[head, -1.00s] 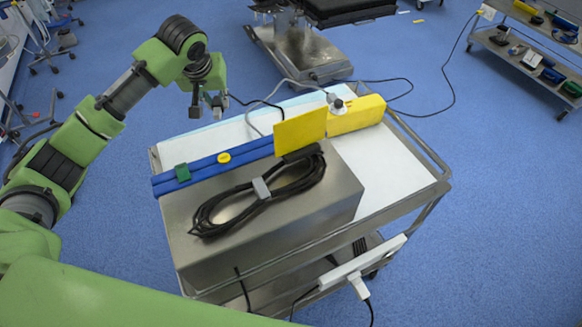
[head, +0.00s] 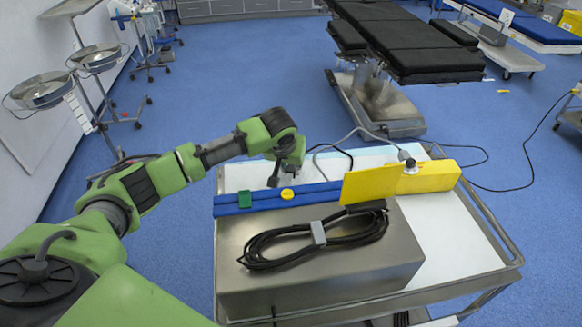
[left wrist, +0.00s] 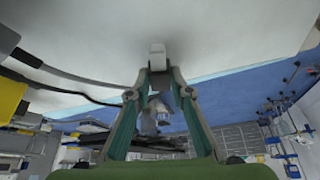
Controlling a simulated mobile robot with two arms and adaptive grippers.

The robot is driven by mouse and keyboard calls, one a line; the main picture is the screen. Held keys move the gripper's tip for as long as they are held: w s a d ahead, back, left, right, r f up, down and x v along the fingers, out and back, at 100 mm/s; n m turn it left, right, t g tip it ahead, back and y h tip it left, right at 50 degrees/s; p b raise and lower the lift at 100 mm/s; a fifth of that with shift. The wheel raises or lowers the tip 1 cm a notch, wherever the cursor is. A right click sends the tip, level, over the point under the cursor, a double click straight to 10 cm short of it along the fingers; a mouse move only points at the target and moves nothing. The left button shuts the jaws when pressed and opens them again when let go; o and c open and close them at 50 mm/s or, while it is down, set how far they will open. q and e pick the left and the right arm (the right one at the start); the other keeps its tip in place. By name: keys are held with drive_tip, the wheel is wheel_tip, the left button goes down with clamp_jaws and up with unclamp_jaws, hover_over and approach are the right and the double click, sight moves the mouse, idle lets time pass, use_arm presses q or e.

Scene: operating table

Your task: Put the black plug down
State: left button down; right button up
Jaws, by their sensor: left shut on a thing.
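My left gripper (head: 275,178) is low over the white top of the steel cart (head: 493,225), behind the blue bar. In the left wrist view my left gripper (left wrist: 158,78) has its fingers drawn together close to the white surface, shut on the black plug. The plug's body is mostly hidden by the fingers. A black cable (left wrist: 70,93) runs up to the fingers from the left there; the black cable (head: 345,155) also shows in the head view, beside the gripper. I cannot tell whether the plug touches the cart top. My right gripper is not in view.
A steel box (head: 390,262) with a coiled black cable (head: 275,240) fills the cart's front. A blue bar (head: 315,190), a yellow panel (head: 368,184) and a yellow block (head: 435,177) stand along its back. The operating table (head: 405,45) is behind. The cart's right side is clear.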

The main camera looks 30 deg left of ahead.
use_arm(q)
drive_tip(key=shift+f, duration=0.1)
drive_tip(key=shift+f, duration=0.45)
drive_tip(key=c, duration=1.8)
unclamp_jaws()
drive_tip(key=shift+r, duration=0.25)
drive_tip(key=v, duration=1.2)
drive_tip(key=shift+r, duration=0.4)
